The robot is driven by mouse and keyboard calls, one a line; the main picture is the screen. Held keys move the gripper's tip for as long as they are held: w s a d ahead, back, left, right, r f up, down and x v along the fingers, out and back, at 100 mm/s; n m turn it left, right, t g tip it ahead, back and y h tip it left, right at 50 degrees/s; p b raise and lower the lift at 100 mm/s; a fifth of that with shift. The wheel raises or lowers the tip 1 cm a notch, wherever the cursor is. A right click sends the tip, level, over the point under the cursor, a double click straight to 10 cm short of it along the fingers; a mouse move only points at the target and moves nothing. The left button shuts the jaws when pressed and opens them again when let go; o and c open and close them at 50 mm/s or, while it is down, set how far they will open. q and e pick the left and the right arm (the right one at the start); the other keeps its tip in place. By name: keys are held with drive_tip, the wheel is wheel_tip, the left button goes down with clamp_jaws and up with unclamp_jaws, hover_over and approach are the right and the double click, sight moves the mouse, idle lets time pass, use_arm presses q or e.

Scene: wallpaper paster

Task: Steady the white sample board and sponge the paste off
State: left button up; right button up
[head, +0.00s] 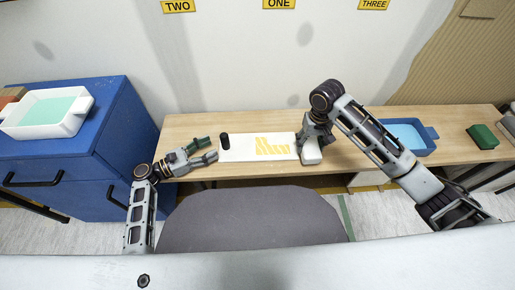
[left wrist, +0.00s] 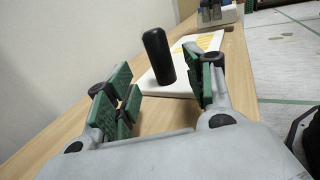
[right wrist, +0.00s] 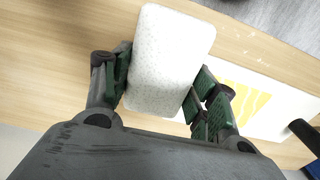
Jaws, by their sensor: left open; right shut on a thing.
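The white sample board (head: 237,155) lies flat on the wooden table, with yellow paste (head: 268,146) in stripes on its middle and right part. A black upright handle (head: 225,141) stands at its left end. My left gripper (head: 210,149) is open just left of the handle; in the left wrist view the handle (left wrist: 158,57) stands ahead, between and beyond the fingers. My right gripper (right wrist: 161,85) is shut on a white speckled sponge (right wrist: 170,55). In the head view the sponge (head: 311,153) is at the board's right end; whether it touches the board I cannot tell.
A blue tray (head: 430,134) with pale blue content stands on the table at right, behind my right arm. A green block (head: 483,136) lies further right. A blue cabinet (head: 60,150) with a white tray (head: 70,125) stands at left.

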sight(225, 141)
use_arm(q)
drive_tip(key=shift+p+x, duration=0.65)
drive_tip(key=shift+x, duration=2.85)
use_arm(e)
drive_tip(key=shift+r, duration=0.8)
use_arm(q)
clamp_jaws()
unclamp_jaws()
drive_tip(key=shift+p+v, duration=0.45)
drive_tip(key=shift+v, duration=0.45)
use_arm(e)
drive_tip(key=shift+r, duration=0.45)
